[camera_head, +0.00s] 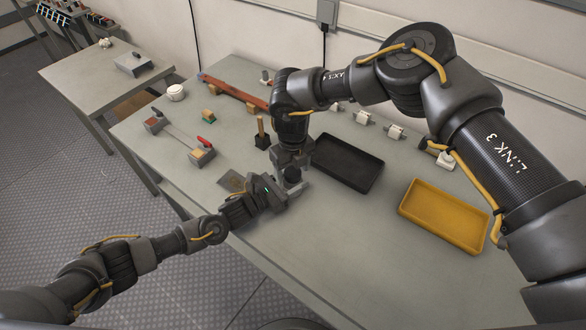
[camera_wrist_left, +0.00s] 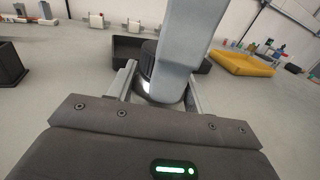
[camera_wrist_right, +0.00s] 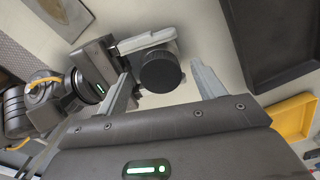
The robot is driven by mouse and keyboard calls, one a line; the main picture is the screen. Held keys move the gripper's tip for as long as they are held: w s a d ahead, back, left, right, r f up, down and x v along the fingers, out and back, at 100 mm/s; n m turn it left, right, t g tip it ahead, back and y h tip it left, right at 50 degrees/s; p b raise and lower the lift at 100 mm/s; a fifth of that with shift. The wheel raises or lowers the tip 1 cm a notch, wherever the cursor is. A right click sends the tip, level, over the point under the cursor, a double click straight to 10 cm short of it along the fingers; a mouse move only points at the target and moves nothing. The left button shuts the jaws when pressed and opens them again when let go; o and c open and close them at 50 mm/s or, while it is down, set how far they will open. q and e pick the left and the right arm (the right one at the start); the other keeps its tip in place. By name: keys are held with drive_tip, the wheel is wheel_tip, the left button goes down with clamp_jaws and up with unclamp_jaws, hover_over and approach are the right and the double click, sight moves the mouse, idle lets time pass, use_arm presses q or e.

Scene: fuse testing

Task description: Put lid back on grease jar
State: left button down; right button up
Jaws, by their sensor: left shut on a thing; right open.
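The grease jar (camera_wrist_left: 157,92) is held between the fingers of my left gripper (camera_wrist_left: 155,85), which is shut on it low over the table. A dark, round, ribbed lid (camera_wrist_right: 161,72) sits on top of the jar and looks level; whether it is fully seated I cannot tell. The jar top with its lid also shows in the head view (camera_head: 292,174). My right gripper (camera_wrist_right: 165,90) is open just above, its fingers apart on either side of the lid and not closed on it. One of its fingers hides part of the jar in the left wrist view.
A black tray (camera_head: 374,181) lies right of the grippers, with a yellow tray (camera_head: 405,205) farther right. A dark flat plate (camera_head: 231,182) lies left of the jar. The front table is clear.

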drive_tip(key=shift+r, duration=0.1)
wheel_tip(320, 180, up, 12)
idle(0.5)
use_arm(q)
drive_tip(key=c, duration=0.5)
unclamp_jaws()
drive_tip(key=b+v, duration=0.2)
drive_tip(key=v, duration=0.8)
drive_tip(key=shift+f, duration=0.1)
drive_tip(key=shift+s+a, duration=0.25)
drive_tip(key=shift+a, duration=0.1)
use_arm(e)
drive_tip(key=shift+f, duration=1.3)
